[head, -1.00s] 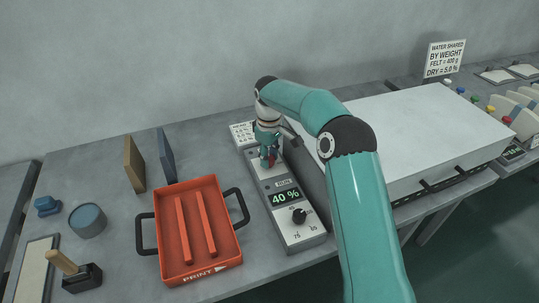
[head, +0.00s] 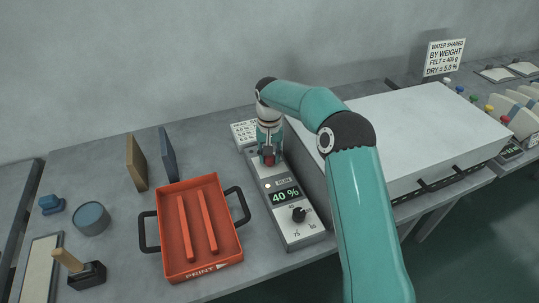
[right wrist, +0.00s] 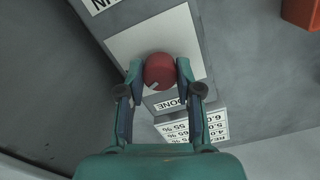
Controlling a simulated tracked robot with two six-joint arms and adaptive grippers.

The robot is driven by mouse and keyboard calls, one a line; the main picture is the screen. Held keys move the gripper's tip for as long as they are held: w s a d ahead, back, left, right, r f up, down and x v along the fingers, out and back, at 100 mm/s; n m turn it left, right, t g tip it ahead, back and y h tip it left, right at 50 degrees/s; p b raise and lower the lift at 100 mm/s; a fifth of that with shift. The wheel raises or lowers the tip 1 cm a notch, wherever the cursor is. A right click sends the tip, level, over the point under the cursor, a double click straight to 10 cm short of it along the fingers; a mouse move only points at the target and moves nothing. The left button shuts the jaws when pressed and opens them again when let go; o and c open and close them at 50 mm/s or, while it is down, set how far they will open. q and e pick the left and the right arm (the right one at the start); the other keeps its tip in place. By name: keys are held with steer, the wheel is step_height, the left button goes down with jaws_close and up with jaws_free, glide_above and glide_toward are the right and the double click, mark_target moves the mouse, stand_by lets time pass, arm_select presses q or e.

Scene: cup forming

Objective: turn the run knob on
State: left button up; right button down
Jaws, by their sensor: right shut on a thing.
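The run knob (right wrist: 159,71) is red and round with a pale mark at its edge. It sits on a white plate (right wrist: 125,55) of the control panel and also shows in the head view (head: 268,160). My right gripper (right wrist: 160,75) is shut on the knob, one finger on each side. In the head view the right gripper (head: 268,150) comes down from above at the panel's far end. The control panel (head: 300,236) is grey, with a "40 %" display (head: 285,196) and a black dial (head: 299,214). My left gripper is not in view.
A red tray (head: 188,267) with two bars and black handles stands left of the panel. A large white-topped box (head: 410,140) stands close on its right. A reading card (head: 244,133) lies behind the panel. Two upright boards (head: 136,163) stand at the back left.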

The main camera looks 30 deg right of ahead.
steer(key=m, duration=0.4)
steer(key=shift+r+m, duration=0.1)
steer(key=shift+m, duration=0.3)
stand_by(0.4)
steer(key=c, duration=0.8)
jaws_free()
steer(key=shift+o, duration=0.2)
step_height(320, 180, up, 12)
